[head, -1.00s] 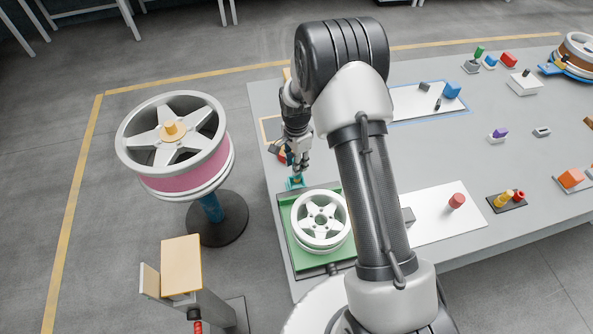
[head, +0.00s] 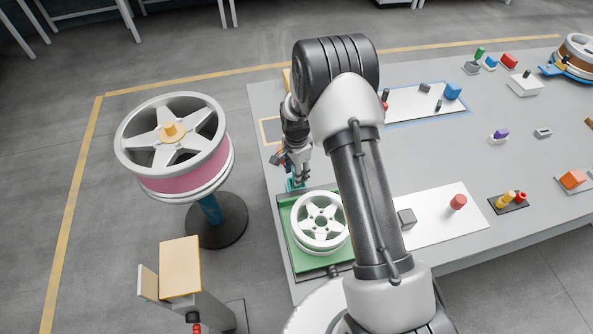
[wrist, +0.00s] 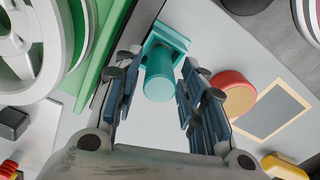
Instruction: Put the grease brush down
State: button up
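A teal cylinder, which looks like the grease brush's handle (wrist: 160,82), stands at a square teal base (wrist: 170,36) in the wrist view. The base also shows in the head view (head: 293,185), beside the green tray. My gripper (head: 302,178) points down at this spot. In the wrist view its fingers (wrist: 158,100) are apart, one on each side of the cylinder, with a visible gap on the left. I cannot tell whether the right finger touches it. Any bristles are hidden.
A wheel rim (head: 320,221) lies on the green tray (head: 287,250) close by. A red round thing (wrist: 233,94) with a tan top is just right of the fingers. A yellow block (wrist: 284,167) is near too. A pink-banded wheel (head: 172,140) stands left of the table.

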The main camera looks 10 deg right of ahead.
jog(key=shift+o, duration=0.4)
jog(key=s+r+n+t+p, duration=0.1)
jog(key=s+r+n+p, duration=0.2)
jog(key=r, duration=2.1)
jog(key=s+r+n+t, duration=0.1)
jog(key=s+r+n, duration=0.2)
jog(key=s+r, duration=0.55)
jog(key=s+r+n+t, duration=0.1)
jog(key=s+r+n, duration=0.2)
jog(key=s, duration=0.6)
jog(key=s+r+n+t, duration=0.1)
jog(key=s+r+n, duration=0.2)
jog(key=s, duration=0.7)
jog(key=shift+s+n+t+b, duration=0.25)
jog(key=shift+n+t+b, duration=0.1)
jog(key=shift+n, duration=0.85)
jog(key=shift+d, duration=0.1)
